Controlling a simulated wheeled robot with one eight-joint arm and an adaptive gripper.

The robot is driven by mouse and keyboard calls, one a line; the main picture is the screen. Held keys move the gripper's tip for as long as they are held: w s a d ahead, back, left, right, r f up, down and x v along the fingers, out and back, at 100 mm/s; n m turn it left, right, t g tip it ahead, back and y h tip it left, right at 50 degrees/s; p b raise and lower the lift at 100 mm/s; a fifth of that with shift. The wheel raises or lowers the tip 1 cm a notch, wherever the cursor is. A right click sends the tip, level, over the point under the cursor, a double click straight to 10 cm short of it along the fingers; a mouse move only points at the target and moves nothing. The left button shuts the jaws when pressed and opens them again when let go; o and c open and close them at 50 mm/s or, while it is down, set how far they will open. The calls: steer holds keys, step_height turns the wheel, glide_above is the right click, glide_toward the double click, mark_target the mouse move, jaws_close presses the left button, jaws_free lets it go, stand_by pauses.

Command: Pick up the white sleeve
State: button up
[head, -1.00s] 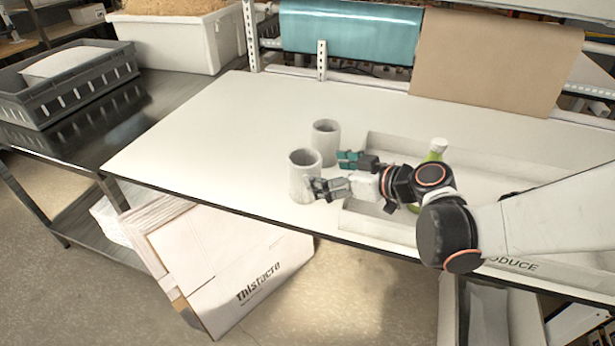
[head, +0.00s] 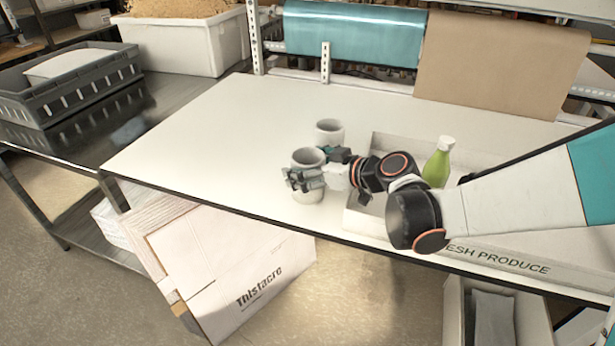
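Two pale, hollow cylinders stand upright on the white table, and either could be the white sleeve. The near sleeve (head: 307,158) is at the table's middle front, and the far sleeve (head: 330,131) stands just behind it. My gripper (head: 318,168) reaches in from the right, with its fingers spread around the near sleeve. One finger crosses the front of its wall and the other is at its back right side. Whether the fingers touch it is not clear. The lower part of the near sleeve is partly hidden by the front finger.
A shallow white produce tray (head: 480,250) lies right of the sleeves, under my arm, with a green bottle (head: 437,165) in it. The left part of the table (head: 215,150) is clear. Teal (head: 350,30) and brown paper rolls (head: 500,60) hang at the back.

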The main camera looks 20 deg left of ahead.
steer(key=c, duration=0.5)
steer(key=shift+c, duration=0.2)
steer(key=shift+r, duration=0.1)
